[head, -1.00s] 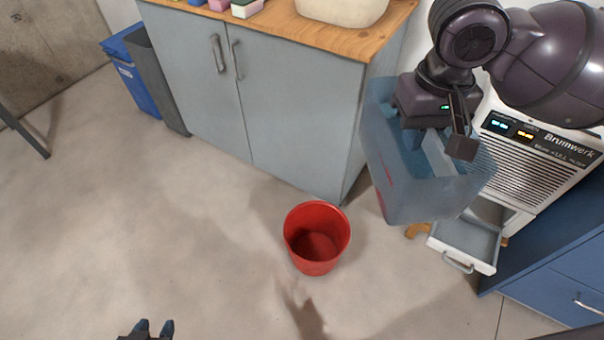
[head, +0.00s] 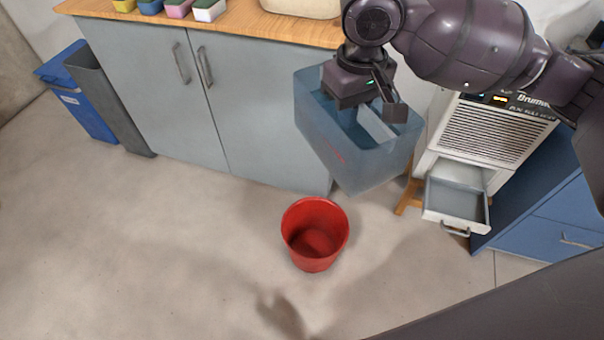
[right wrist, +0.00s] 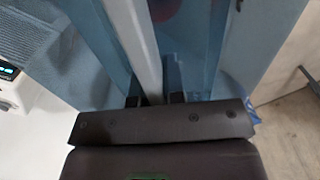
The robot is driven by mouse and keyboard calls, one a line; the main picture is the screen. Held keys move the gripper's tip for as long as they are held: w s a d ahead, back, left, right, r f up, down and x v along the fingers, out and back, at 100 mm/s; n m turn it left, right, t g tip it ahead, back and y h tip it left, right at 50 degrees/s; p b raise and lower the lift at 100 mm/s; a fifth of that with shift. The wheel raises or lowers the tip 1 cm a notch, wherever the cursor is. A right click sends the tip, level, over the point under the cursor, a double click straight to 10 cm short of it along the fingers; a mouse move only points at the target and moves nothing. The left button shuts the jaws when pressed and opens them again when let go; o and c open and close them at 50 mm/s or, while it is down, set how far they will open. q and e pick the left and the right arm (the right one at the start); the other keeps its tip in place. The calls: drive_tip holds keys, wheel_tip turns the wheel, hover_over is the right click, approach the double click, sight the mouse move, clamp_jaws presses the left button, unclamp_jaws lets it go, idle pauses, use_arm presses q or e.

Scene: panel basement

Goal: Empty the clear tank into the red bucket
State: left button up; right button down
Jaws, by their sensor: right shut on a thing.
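The clear tank (head: 350,158), a bluish see-through box with a faint red mark, hangs in the air in front of the grey cabinet. My right gripper (head: 378,112) is shut on the light bar across its top. That bar (right wrist: 135,40) also shows in the right wrist view, running into the jaws (right wrist: 160,99). The tank looks slightly tilted; how much water it holds is hard to tell. The red bucket (head: 312,210) stands upright on the floor, below and a little left of the tank in the head view; it looks empty. My left gripper is out of view.
A white Brumwerk unit (head: 490,140) with its lower drawer (head: 430,213) pulled out stands at right, beside a blue cabinet (head: 550,215). The grey cabinet (head: 150,95) is behind the bucket. Blue and grey bins (head: 85,110) stand at left. The floor at left is clear.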

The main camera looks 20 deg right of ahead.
drive_tip(key=w+f+n, duration=0.1)
drive_tip(key=w+f, duration=0.1)
drive_tip(key=w+a+f+n+b, duration=0.1)
drive_tip(key=w+f, duration=0.1)
drive_tip(key=w+f+n, duration=0.1)
drive_tip(key=w+f, duration=0.1)
drive_tip(key=w, duration=0.1)
drive_tip(key=shift+w+a+f, duration=0.1)
drive_tip(key=shift+a+f, duration=0.15)
drive_tip(key=shift+a, duration=0.1)
drive_tip(key=w+f+n+b, duration=0.2)
drive_tip(key=w+f+n, duration=0.35)
drive_tip(key=f, duration=0.55)
drive_tip(key=w+f+n+b, duration=0.2)
drive_tip(key=w+f+n, duration=0.35)
drive_tip(key=f, duration=0.45)
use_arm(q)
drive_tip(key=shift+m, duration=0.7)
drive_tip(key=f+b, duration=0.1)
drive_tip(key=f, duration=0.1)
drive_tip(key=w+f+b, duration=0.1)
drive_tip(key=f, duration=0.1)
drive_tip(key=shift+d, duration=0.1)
use_arm(e)
wheel_tip(320, 180, down, 15)
drive_tip(key=w+n, duration=0.1)
drive_tip(key=n, duration=0.6)
drive_tip(key=shift+w, duration=0.3)
